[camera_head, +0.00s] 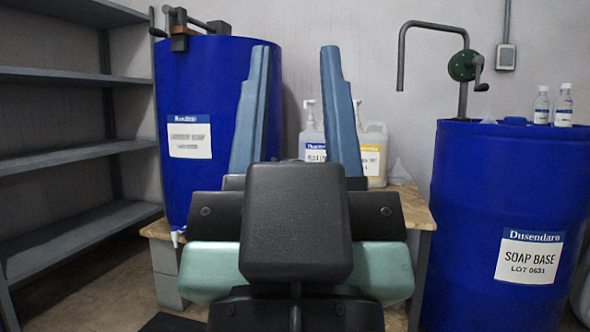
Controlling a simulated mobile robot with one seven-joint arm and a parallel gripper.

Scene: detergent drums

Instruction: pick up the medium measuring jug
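No measuring jug can be made out in this view; my arm and gripper cover the middle of the wooden table. My gripper (296,58) points away from me with its two blue fingers spread wide apart. The space between the fingers shows only the wall, part of a white pump bottle and no held object.
A blue drum (210,110) with a tap stands left, another blue drum (510,215) right, with a crank pump (463,66) and small bottles (563,105) on top. The wooden table (417,212) holds a white jug-like container (374,150) and a pump bottle (311,140). Empty shelves (70,150) stand left.

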